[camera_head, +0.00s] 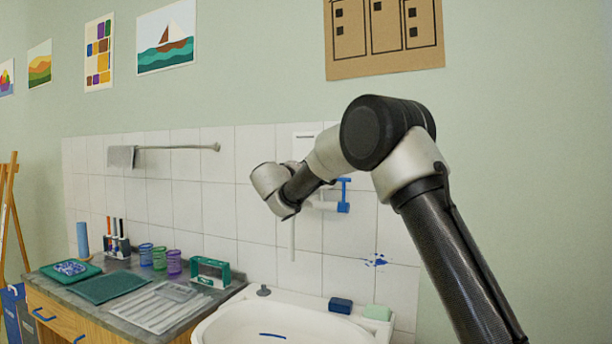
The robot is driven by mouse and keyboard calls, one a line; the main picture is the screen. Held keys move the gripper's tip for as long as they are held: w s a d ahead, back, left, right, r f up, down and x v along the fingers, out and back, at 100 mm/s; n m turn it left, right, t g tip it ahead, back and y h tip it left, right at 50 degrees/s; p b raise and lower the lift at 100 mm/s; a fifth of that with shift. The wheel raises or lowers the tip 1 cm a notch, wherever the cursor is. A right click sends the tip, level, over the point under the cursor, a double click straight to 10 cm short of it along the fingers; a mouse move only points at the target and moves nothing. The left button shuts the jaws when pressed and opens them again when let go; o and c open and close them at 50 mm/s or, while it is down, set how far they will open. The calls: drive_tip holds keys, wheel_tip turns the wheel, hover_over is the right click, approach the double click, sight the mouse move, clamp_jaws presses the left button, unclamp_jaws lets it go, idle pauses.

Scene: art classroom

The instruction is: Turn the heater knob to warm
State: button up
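A white wall unit, probably the heater (304,133), shows in the head view on the tiles behind my arm. Only its upper edge, with a dark line, is clear; my arm covers most of it. I cannot make out its knob or where the knob points. My arm reaches from the lower right toward the unit, and its grey wrist is in front of the tiles just left of it. My gripper's fingers are hidden behind the wrist, so I cannot tell whether they touch anything.
A blue-handled tap fitting (343,196) is on the wall right of my wrist, and a white pipe (292,240) hangs below. A white sink (270,318) has a blue block (340,305) on its rim. A grey counter (195,322) holds cups and trays at left.

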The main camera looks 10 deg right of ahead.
idle(0.5)
drive_tip(key=o, duration=1)
drive_tip(key=shift+o, duration=0.2)
drive_tip(key=v, duration=1.2)
